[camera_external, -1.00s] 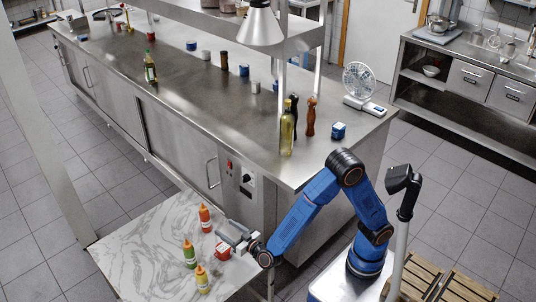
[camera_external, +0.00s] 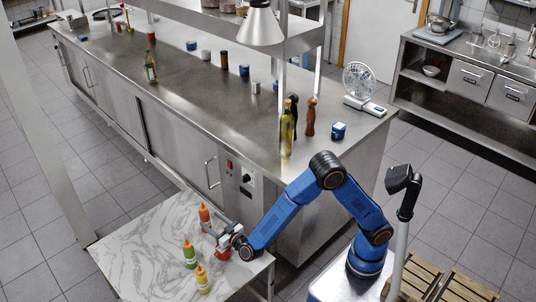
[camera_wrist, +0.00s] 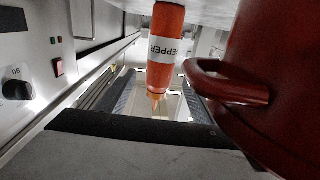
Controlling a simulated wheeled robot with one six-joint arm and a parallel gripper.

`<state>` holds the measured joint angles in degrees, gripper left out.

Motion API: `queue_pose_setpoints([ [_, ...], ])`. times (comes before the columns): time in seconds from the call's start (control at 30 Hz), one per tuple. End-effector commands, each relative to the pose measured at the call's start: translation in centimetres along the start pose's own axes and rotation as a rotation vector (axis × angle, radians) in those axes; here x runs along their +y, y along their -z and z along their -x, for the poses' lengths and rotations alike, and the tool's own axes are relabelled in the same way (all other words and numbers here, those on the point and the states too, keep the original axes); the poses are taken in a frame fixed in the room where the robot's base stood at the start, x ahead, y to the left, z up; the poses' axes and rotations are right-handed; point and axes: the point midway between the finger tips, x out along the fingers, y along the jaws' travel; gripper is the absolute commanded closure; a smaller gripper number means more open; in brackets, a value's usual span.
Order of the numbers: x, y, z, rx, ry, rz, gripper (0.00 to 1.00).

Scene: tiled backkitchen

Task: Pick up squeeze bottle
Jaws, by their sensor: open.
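Three squeeze bottles stand upright on the marble-topped table: an orange-red one (camera_external: 204,214), a green one (camera_external: 190,255) and a yellow one (camera_external: 202,281). My gripper (camera_external: 209,228) is open and low over the table, right at the orange-red bottle. In the wrist view the orange-red bottle (camera_wrist: 166,50), with a white label reading "PEPPER", appears inverted, in line with the gap between the fingers (camera_wrist: 160,84). I cannot tell whether they touch it. The green and yellow bottles stand nearer the table's front, apart from the gripper.
A red mug (camera_external: 222,252) stands close beside my gripper; its body and handle (camera_wrist: 232,88) fill the right of the wrist view. The steel counter (camera_external: 190,100) rises behind the marble table (camera_external: 140,250). The table's left part is clear.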

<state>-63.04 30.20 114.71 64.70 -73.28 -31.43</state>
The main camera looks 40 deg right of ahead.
Motion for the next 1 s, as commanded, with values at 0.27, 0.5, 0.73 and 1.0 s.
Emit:
queue_pose_setpoints([
  [0.27, 0.0, 0.2, -1.4, 0.001, -0.002, -0.001, 0.40],
  [0.5, 0.1, 0.7, -4.5, 0.001, -0.002, -0.001, 0.40],
  [0.73, 0.0, 0.6, -5.8, 0.000, 0.000, 0.000, 0.40],
  [1.0, 0.0, 0.6, -5.8, 0.000, 0.000, -0.001, 0.76],
])
